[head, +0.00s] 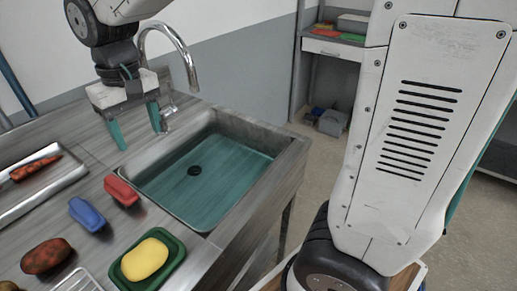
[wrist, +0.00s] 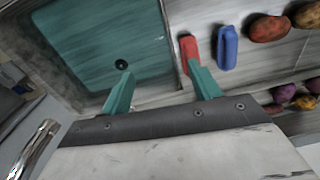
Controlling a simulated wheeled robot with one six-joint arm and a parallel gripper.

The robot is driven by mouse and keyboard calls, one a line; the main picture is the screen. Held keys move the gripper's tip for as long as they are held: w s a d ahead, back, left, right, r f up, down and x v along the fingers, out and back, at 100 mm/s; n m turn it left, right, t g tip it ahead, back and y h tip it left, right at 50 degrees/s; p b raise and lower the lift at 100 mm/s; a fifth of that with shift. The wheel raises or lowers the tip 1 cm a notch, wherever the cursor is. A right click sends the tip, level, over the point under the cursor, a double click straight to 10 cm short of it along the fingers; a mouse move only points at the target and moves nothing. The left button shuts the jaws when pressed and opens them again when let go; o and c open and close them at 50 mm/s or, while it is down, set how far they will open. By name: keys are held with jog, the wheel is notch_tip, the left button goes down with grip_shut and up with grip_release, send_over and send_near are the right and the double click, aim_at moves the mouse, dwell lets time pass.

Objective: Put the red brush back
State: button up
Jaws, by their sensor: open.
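The red brush (head: 121,190) lies on the metal counter at the left rim of the sink. It also shows in the wrist view (wrist: 188,47), beyond the tip of my right-hand finger; I cannot tell the height gap. The blue brush (head: 87,213) lies beside it, a little apart, and shows in the wrist view (wrist: 228,47). My gripper (head: 138,139) is open and empty above the back of the counter, near the tap. In the wrist view its two teal fingers (wrist: 162,80) are spread wide, with the sink's rim behind them.
The sink (head: 200,168) has a teal bottom and a dark drain. A curved tap (head: 187,60) stands behind it, close to my gripper. A green dish (head: 178,248) holds a yellow sponge (head: 145,259). A potato (head: 46,256) and a metal tray (head: 62,184) lie at the left.

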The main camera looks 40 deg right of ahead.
jog(key=s+d+m, duration=0.1)
jog(key=s+d, duration=0.6)
jog(key=s, duration=0.4)
jog(key=s+d+m+t, duration=0.1)
jog(key=s+d, duration=0.6)
jog(key=s, duration=0.3)
jog(key=shift+s+d+f+m, duration=0.15)
jog(key=shift+s+d+m, duration=0.15)
jog(key=shift+s+d, duration=0.1)
